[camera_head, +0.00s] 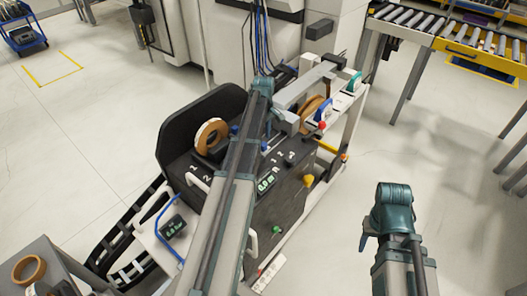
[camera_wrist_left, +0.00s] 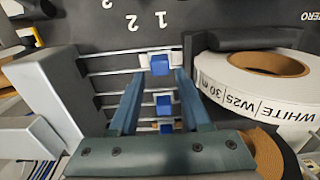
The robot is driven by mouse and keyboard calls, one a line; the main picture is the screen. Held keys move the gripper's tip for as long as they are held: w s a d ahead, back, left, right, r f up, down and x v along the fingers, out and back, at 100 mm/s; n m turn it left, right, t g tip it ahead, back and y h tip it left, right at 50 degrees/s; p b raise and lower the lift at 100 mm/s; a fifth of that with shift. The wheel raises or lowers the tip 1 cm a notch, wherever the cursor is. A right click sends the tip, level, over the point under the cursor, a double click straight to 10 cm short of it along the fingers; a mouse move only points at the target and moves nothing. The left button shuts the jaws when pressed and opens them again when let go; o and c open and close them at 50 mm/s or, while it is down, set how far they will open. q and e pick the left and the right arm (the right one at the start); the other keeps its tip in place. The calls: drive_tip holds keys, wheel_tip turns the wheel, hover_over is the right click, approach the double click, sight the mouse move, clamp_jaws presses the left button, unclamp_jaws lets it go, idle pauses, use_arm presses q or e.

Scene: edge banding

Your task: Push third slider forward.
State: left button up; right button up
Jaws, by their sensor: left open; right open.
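Three blue sliders sit on parallel metal rails in the left wrist view: an upper one (camera_wrist_left: 160,64), a middle one (camera_wrist_left: 163,104) and a lower one (camera_wrist_left: 166,128). I cannot tell which counts as the third. My left gripper (camera_wrist_left: 158,76) is open and empty, with its fingers on either side of the slider column and its tips near the upper slider. In the head view my left arm hides it and most of the rails. My right gripper (camera_head: 369,228) shows only partly beside my right arm, away from the machine.
The black machine panel (camera_head: 290,190) carries printed numbers. A white tape roll (camera_wrist_left: 265,85) lies right of the left fingers, and a grey block (camera_wrist_left: 50,95) stands left. A roller conveyor (camera_head: 445,40) is at the back right. Floor is clear around my right arm.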

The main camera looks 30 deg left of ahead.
sight(264, 144)
use_arm(q)
wheel_tip(264, 144, down, 5)
drive_tip(key=b, duration=0.3)
drive_tip(key=shift+r+b, duration=0.15)
drive_tip(key=shift+b, duration=0.15)
clamp_jaws()
idle(1.1)
